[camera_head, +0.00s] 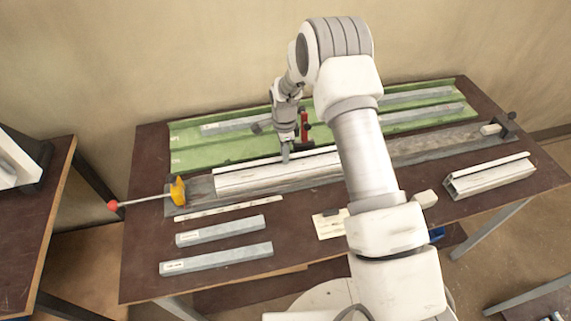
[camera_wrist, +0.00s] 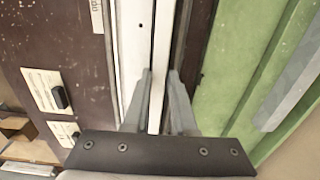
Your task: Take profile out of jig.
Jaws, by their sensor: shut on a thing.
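The white profile (camera_head: 240,180) lies lengthwise along the grey jig (camera_head: 410,147) on the brown bench. My gripper (camera_head: 285,156) comes down on the profile from above, near the middle of the bench. In the wrist view the profile (camera_wrist: 161,50) runs between the two grey fingers of my gripper (camera_wrist: 160,85), which are shut on it. A yellow clamp (camera_head: 178,190) with a red-knobbed lever stands at the jig's left end, close to the profile's end. A red clamp part (camera_head: 304,127) shows beside my wrist. My arm hides the profile's right part.
A green tray (camera_head: 185,146) with grey bars (camera_head: 420,95) lies behind the jig. Grey bars (camera_head: 217,259) lie in front at left, and another pale profile (camera_head: 488,176) lies at right. A paper label (camera_head: 328,224) lies near the front edge.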

